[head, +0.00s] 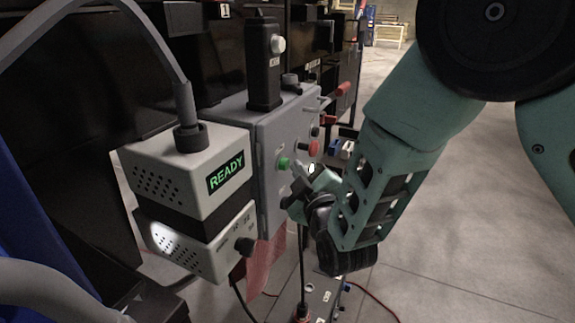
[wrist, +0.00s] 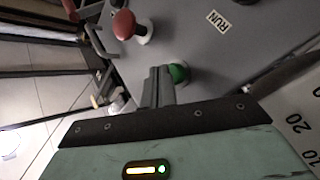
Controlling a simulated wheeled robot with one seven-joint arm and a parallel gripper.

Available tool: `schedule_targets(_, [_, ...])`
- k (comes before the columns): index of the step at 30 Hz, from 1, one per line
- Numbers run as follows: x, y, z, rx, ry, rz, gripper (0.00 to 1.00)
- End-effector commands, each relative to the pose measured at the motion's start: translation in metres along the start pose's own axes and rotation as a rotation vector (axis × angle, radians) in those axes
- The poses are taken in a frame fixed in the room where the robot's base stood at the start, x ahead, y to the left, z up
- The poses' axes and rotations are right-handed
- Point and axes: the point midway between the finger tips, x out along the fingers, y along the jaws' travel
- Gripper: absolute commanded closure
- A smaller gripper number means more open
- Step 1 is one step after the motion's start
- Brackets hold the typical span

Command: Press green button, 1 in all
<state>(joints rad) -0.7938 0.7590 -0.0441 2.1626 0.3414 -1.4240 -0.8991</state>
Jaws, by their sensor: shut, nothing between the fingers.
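The green button (head: 283,163) sits on the side face of a grey control box (head: 262,140), left of a red button (head: 313,148). In the wrist view the green button (wrist: 178,73) is just right of my fingertips, partly hidden behind them. My gripper (head: 297,168) is shut and empty, its tips close to the green button in the head view. It also shows in the wrist view (wrist: 159,70). I cannot tell whether the tips touch the button. The red button (wrist: 124,25) is at the upper left of the wrist view.
A white device reading READY (head: 225,174) stands left of the control box, with a thick grey cable on top. A black unit (head: 263,65) is mounted above the box. Red-handled levers (head: 343,89) stick out beyond the red button. Open floor (head: 450,220) lies to the right.

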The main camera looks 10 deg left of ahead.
Motion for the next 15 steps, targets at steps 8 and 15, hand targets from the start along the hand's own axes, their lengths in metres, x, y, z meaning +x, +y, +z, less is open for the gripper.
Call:
schedule_targets(8, [0.0015, -0.0012, -0.0010, 0.000, 0.000, 0.000, 1.00])
schedule_targets(15, [0.0036, -0.0026, -0.0025, 0.000, 0.000, 0.000, 1.00])
